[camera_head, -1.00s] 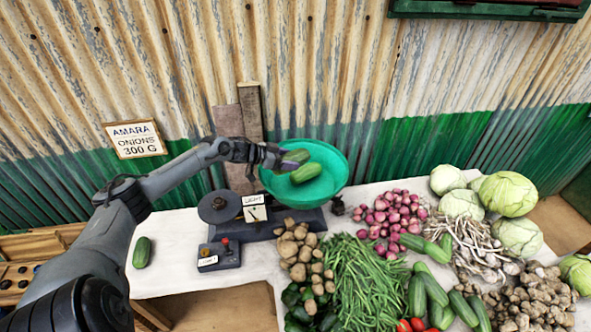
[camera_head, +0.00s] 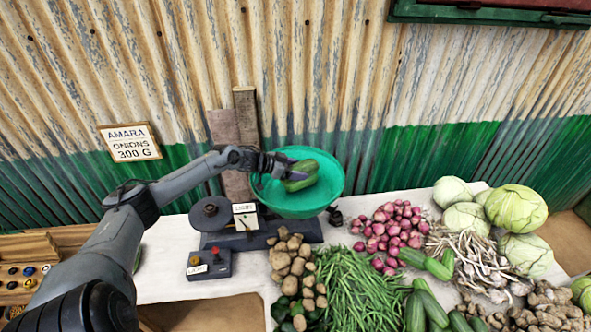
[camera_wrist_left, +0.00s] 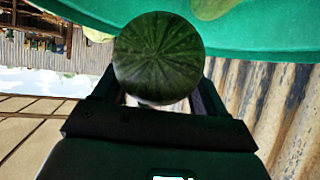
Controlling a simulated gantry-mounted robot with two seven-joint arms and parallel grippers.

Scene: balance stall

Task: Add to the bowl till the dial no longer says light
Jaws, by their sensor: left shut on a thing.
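A green bowl (camera_head: 330,198) sits on the right side of a dark balance scale (camera_head: 268,233). The dial card (camera_head: 245,217) reads LIGHT along its top; its needle is too small to read exactly. My left gripper (camera_head: 286,172) is over the bowl, shut on a cucumber (camera_head: 306,167). In the left wrist view the round dark end of this cucumber (camera_wrist_left: 158,58) sits between the fingers. A second cucumber (camera_head: 299,184) shows just below it in the bowl. I cannot tell whether the held one touches it. My right gripper is out of view.
A sign (camera_head: 130,143) reads AMARA, ONIONS 300 G. A small box (camera_head: 209,264) with a red knob stands before the scale. Potatoes (camera_head: 289,262), red onions (camera_head: 392,232), green beans (camera_head: 350,290) and cabbages (camera_head: 515,208) crowd the table's right. A corrugated wall stands behind.

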